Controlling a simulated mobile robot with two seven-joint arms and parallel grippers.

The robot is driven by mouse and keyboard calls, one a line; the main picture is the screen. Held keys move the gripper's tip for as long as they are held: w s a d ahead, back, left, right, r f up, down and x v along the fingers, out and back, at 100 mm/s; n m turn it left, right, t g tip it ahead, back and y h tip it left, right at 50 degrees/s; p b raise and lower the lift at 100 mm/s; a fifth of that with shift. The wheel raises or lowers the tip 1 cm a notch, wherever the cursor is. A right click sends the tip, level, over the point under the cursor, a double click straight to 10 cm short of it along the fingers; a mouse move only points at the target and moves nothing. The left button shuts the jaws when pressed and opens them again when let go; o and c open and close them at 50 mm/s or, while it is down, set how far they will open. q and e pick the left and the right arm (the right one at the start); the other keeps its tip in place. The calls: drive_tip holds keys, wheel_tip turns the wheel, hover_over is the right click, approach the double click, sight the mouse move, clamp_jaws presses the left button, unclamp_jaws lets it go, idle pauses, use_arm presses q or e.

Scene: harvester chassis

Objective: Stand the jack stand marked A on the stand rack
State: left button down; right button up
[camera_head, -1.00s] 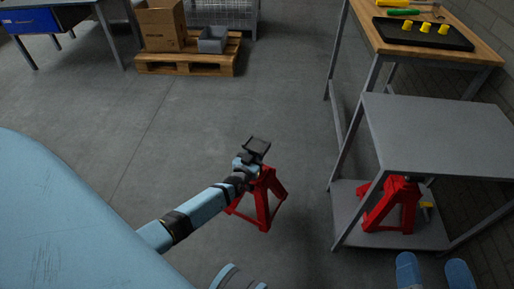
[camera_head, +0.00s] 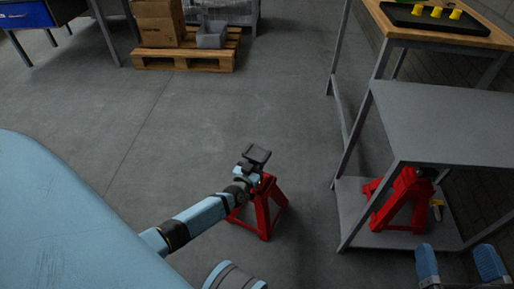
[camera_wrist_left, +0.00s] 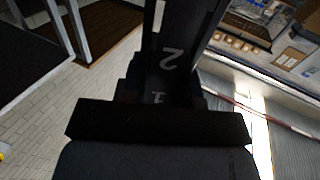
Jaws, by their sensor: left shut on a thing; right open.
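A red jack stand (camera_head: 264,212) with a dark saddle (camera_head: 257,154) is upright in the middle of the head view. My left gripper (camera_head: 247,176) is shut on its upper part, just below the saddle. I cannot tell whether its feet touch the floor. The left wrist view shows a dark post (camera_wrist_left: 168,55) with the digits 2 and 1, close up. The grey stand rack (camera_head: 350,212) is to the right; a second red jack stand (camera_head: 404,200) stands on its lower shelf. No letter A is readable. My right gripper (camera_head: 460,264) is open and empty before the rack's lower shelf.
The rack's grey top (camera_head: 445,125) is bare. Behind it is a wooden workbench (camera_head: 400,30) with a black tray (camera_head: 455,22). A pallet (camera_head: 185,57) with boxes stands at the back. The floor between the held stand and the rack is clear.

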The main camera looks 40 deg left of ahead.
use_arm(q)
drive_tip(key=shift+w, duration=0.2)
drive_tip(key=shift+r, duration=0.15)
drive_tip(key=c, duration=1.3)
unclamp_jaws()
drive_tip(key=shift+s+f, duration=0.2)
drive_tip(key=shift+f, duration=0.2)
drive_tip(key=o, duration=0.4)
drive_tip(key=shift+r, duration=0.1)
drive_tip(key=shift+o, duration=0.2)
drive_tip(key=shift+s, duration=0.2)
drive_tip(key=s+d+p, duration=0.1)
drive_tip(key=s+p, duration=0.2)
drive_tip(key=s, duration=0.4)
drive_tip(key=shift+p, duration=0.35)
use_arm(e)
drive_tip(key=shift+s+a+r+m+g, duration=0.1)
drive_tip(key=shift+s+a+m+g, duration=0.15)
drive_tip(key=shift+s+m, duration=0.2)
drive_tip(key=shift+s+a+m+g, duration=0.15)
drive_tip(key=shift+s+m+g, duration=0.15)
drive_tip(key=shift+m, duration=0.25)
